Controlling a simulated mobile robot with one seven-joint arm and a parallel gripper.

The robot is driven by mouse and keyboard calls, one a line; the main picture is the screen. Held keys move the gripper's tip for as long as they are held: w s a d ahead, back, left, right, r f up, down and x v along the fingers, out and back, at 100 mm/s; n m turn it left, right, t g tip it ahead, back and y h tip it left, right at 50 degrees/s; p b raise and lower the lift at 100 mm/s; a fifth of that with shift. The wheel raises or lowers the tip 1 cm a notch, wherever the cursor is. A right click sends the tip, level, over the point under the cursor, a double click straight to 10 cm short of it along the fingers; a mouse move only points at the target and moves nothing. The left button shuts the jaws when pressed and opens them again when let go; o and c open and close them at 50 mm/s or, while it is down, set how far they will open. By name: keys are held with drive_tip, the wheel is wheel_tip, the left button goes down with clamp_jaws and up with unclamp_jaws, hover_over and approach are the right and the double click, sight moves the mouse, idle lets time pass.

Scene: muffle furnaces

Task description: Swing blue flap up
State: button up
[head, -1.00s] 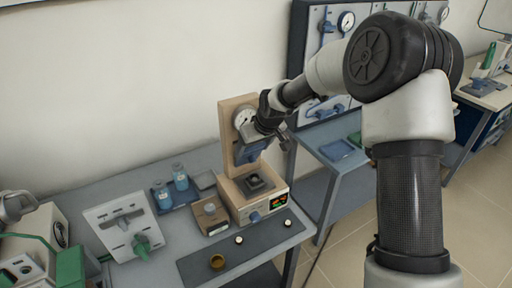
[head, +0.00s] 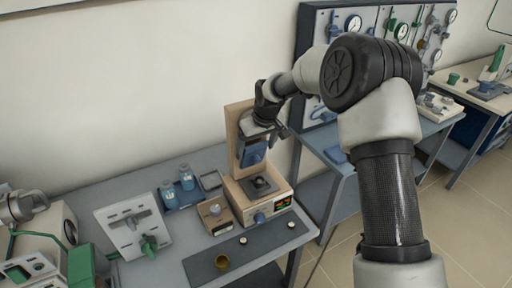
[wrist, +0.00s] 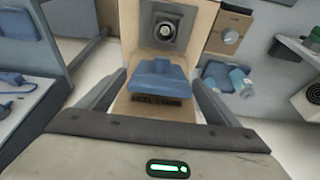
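The blue flap (head: 254,153) hangs on the front of an upright wooden panel (head: 233,140), above a small wooden-sided unit (head: 262,212) with a dark seat on top. In the wrist view the blue flap (wrist: 160,76) lies in the middle, with a dark slotted strip along its near edge. My gripper (head: 277,133) is at the panel, just above the flap. In the wrist view its two fingers are spread on either side of the flap, with visible gaps. Nothing is gripped. The flap's upper edge is partly hidden by my gripper in the head view.
A dark mat (head: 235,253) with small round pieces lies in front. A gauge board (head: 320,50) stands behind.

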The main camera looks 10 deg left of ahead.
drive_tip(key=shift+r, duration=0.15)
drive_tip(key=v, duration=1.7)
drive_tip(key=shift+r, duration=0.1)
